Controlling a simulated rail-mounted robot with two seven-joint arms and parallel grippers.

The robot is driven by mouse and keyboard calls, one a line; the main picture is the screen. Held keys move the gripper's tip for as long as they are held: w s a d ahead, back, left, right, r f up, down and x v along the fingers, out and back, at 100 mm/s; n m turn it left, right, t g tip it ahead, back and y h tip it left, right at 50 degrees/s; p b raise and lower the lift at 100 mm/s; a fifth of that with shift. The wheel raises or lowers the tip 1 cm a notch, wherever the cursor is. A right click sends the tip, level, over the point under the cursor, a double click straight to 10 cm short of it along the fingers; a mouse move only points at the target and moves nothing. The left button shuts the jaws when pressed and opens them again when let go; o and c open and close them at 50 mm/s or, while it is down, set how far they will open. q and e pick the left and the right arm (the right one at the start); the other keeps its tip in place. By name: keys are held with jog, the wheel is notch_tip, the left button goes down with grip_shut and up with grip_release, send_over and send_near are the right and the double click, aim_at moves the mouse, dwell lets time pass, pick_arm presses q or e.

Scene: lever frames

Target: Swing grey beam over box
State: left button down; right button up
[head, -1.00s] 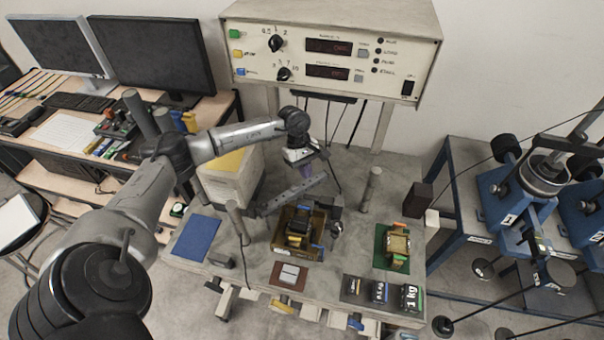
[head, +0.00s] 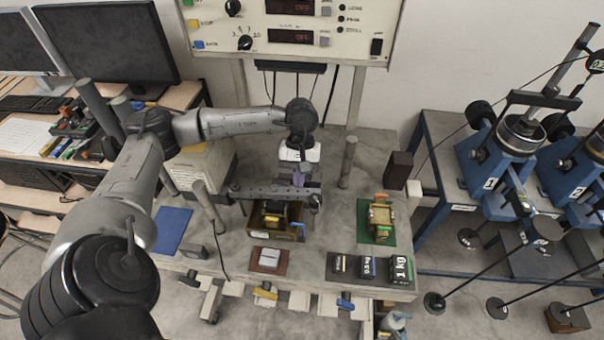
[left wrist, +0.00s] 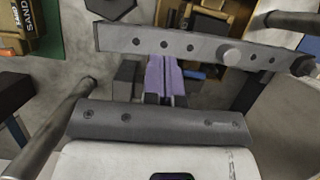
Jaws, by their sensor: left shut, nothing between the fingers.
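The grey beam (head: 262,192) is a long bar with a row of holes, lying nearly level across the head view at the back part of the open brown box (head: 262,230). It also crosses the top of the left wrist view (left wrist: 190,45), with a round knob on it. The box holds a dark and yellow item, and part of it shows beyond the beam. My left gripper (head: 298,180) has purple fingers, shut and empty. Its fingertips (left wrist: 163,66) are right at the beam's near side; I cannot tell whether they touch. My right gripper is out of view.
Upright grey posts (head: 208,205) and (head: 349,160) flank the beam. A green mat (head: 364,222) with a brass-coloured item, weight blocks (head: 400,269), a blue mat (head: 172,228) and a brown pad (head: 284,262) lie on the bench. An instrument panel (head: 290,62) stands behind.

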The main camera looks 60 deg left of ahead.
pick_arm(q)
jog(key=shift+s+d+f+m, duration=0.1)
jog(key=shift+s+d+m, duration=0.15)
jog(key=shift+d+m, duration=0.2)
dwell(0.4)
jog(key=p+v, duration=0.3)
jog(key=v, duration=0.7)
jog(key=shift+d, duration=0.1)
